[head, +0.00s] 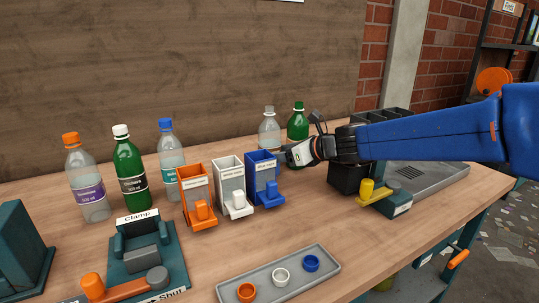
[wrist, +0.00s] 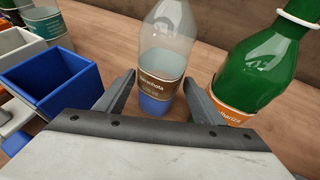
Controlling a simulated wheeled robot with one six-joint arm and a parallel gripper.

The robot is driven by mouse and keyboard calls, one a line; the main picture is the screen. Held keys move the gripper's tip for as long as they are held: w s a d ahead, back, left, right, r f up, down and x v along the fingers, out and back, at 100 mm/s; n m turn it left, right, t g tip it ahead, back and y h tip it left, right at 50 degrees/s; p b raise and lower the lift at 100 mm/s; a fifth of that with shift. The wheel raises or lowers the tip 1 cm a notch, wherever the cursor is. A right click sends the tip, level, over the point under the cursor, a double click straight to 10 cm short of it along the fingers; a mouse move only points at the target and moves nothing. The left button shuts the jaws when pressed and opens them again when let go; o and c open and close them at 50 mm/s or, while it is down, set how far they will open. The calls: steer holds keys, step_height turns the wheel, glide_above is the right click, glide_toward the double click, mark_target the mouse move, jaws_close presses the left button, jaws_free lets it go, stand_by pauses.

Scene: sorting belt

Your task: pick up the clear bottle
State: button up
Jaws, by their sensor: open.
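A clear bottle with a grey cap (head: 268,130) stands upright at the back of the table, behind the blue dispenser. My gripper (head: 287,154) is open and empty. In the wrist view its fingers (wrist: 159,80) point at the bottle, one toward each side of its lower part; whether they touch it I cannot tell. Other clear bottles, with a blue cap (head: 171,158) and an orange cap (head: 87,188), stand further left.
A green bottle (head: 298,124) stands close right of the clear bottle, near my right finger. Blue (head: 263,171), white (head: 231,178) and orange (head: 195,191) dispensers stand to the left. A clamp fixture (head: 140,258) and grey cap tray (head: 292,288) are in front.

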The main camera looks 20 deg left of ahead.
steer(key=shift+w+a+f, duration=0.1)
steer(key=shift+a, duration=0.1)
steer(key=c, duration=0.9)
step_height(320, 180, up, 17)
glide_above(275, 123)
steer(key=shift+r, duration=0.2)
steer(key=s+d+r, duration=0.2)
steer(key=r, duration=0.3)
steer(key=s+d+r, duration=0.2)
steer(key=d+r, duration=0.1)
steer(key=r, duration=0.1)
steer(key=s+d+r, duration=0.2)
steer(key=r, duration=0.3)
steer(key=shift+s+d+r, duration=0.25)
steer(key=shift+d+r, duration=0.05)
steer(key=shift+r, duration=0.05)
